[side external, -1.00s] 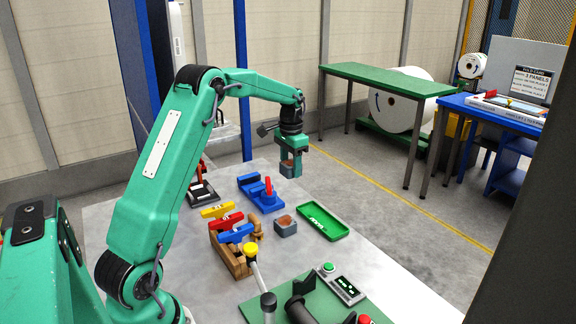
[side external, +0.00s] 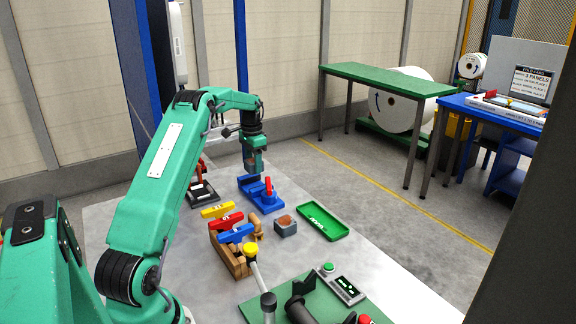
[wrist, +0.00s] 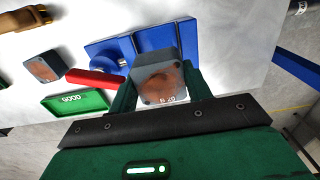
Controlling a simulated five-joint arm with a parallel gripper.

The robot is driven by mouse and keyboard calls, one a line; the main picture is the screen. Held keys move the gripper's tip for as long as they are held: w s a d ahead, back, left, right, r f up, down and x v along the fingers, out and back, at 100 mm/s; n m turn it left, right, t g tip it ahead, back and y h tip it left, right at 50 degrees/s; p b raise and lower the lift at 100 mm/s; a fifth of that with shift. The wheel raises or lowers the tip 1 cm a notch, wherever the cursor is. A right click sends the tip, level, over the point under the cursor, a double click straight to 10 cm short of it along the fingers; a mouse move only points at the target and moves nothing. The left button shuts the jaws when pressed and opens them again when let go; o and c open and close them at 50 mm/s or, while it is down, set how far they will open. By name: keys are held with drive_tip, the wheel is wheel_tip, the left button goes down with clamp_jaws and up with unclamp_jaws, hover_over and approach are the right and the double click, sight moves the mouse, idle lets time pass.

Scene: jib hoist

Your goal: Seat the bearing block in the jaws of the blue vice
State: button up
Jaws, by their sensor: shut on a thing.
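My gripper (side external: 255,166) is shut on a grey bearing block with a brown round face, and it points down over the blue vice (side external: 259,199). In the wrist view the held bearing block (wrist: 160,78) sits between the two green fingers. It covers part of the blue vice (wrist: 112,48) behind it. The vice has a red handle (side external: 268,186), which lies left of the block in the wrist view (wrist: 93,78). The vice jaws are mostly hidden by the block, and I cannot tell the gap between block and jaws.
A second grey block (side external: 285,226) stands on the table, left of a green tray (side external: 323,221) marked GOOD. A wooden rack (side external: 232,258) with yellow, red and blue pieces stands in front of the vice. A red-and-black device (side external: 201,190) is left of the vice.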

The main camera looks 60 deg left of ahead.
drive_tip(key=shift+f, duration=1.9)
drive_tip(key=shift+f, duration=0.5)
idle(0.4)
drive_tip(key=o, duration=1.4)
drive_tip(key=shift+f, duration=0.1)
drive_tip(key=shift+r, duration=3.55)
